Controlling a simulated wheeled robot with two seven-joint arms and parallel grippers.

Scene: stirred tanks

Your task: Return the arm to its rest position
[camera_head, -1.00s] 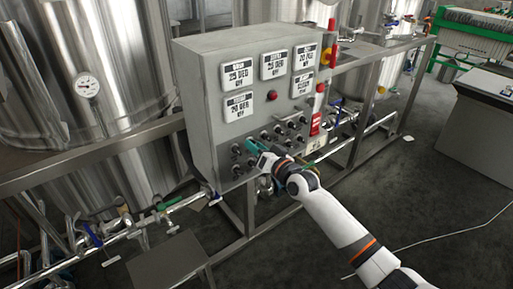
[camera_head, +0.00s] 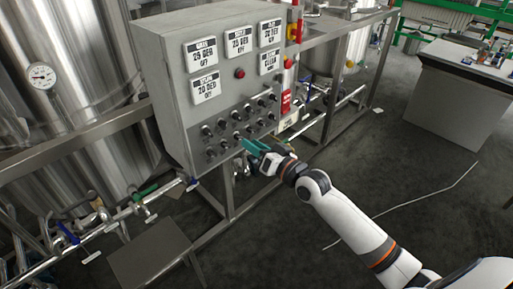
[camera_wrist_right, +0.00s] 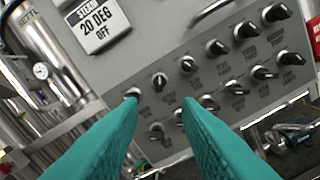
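My right arm comes in from the lower right of the head view, and its gripper (camera_head: 250,146) is in front of the lower part of the grey control box (camera_head: 181,122). In the right wrist view the two teal fingers (camera_wrist_right: 160,105) are spread apart with nothing between them. Beyond them is the panel with rows of black knobs (camera_wrist_right: 217,47) and a display reading "STEAM 20 DEG OFF" (camera_wrist_right: 97,22). I cannot tell whether the fingertips touch a knob. My left gripper is not in view.
Steel tanks (camera_head: 75,45) stand behind and left of the box. A steel frame (camera_head: 345,85) runs to the right of it. Pipes with valves (camera_head: 140,200) and a low metal step (camera_head: 150,255) are at the lower left. A grey cabinet (camera_head: 455,105) stands at the right.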

